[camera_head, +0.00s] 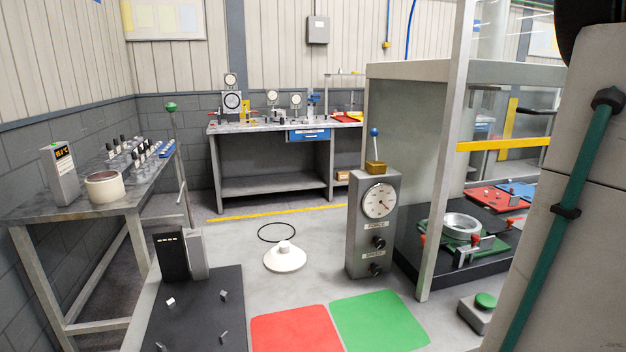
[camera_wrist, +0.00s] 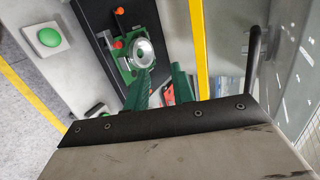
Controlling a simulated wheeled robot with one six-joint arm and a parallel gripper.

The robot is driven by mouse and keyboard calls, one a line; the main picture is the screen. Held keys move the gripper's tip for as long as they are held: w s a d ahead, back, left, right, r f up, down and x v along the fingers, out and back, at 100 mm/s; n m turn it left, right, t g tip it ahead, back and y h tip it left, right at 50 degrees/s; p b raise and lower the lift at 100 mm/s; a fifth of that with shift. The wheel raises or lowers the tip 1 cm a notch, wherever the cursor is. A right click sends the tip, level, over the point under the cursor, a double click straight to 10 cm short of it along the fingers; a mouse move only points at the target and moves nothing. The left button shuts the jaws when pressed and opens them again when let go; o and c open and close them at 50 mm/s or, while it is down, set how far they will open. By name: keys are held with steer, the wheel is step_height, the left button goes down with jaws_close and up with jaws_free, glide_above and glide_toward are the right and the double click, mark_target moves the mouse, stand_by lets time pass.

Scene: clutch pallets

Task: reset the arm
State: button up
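My arm stands large and close at the right edge of the head view, pale grey with a green hose along it. My gripper is outside the head view. In the wrist view two green fingers of my gripper (camera_wrist: 160,83) stick up past the dark front edge of my wrist. They stand apart with nothing seen between them. Beyond them is a metal ring (camera_wrist: 143,53) on a green fixture; the ring also shows in the head view (camera_head: 462,227), on the dark plate inside the press frame. I cannot tell the distance from fingers to fixture.
The press frame (camera_head: 429,180) and its yellow bar (camera_head: 505,144) stand close to my arm. A force gauge post (camera_head: 373,240), a green button box (camera_head: 485,308) and a white cone (camera_head: 285,258) are nearby. Red (camera_head: 297,331) and green (camera_head: 380,318) floor pads are bare.

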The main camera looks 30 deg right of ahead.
steer(key=w+a+f+n+g+y, duration=0.1)
steer(key=w+a+f+n+g, duration=0.15)
steer(key=a, duration=0.45)
steer(key=w+a+f+n+g+y, duration=0.2)
steer(key=a+f, duration=0.2)
steer(key=a, duration=0.3)
steer(key=w+a+f+n+g+y, duration=0.1)
steer(key=w+a+f+n+g, duration=0.15)
steer(key=a, duration=0.45)
steer(key=s+a+f+n+g+h, duration=0.1)
steer(key=a+n, duration=0.5)
steer(key=a, duration=0.6)
steer(key=s+a+f+n+g+h, duration=0.1)
steer(key=s+a+f+n+g, duration=0.1)
steer(key=s+a+f+n, duration=0.2)
steer(key=a+f+n, duration=0.1)
steer(key=a+n, duration=0.2)
steer(key=a, duration=0.5)
steer(key=shift+h, duration=0.3)
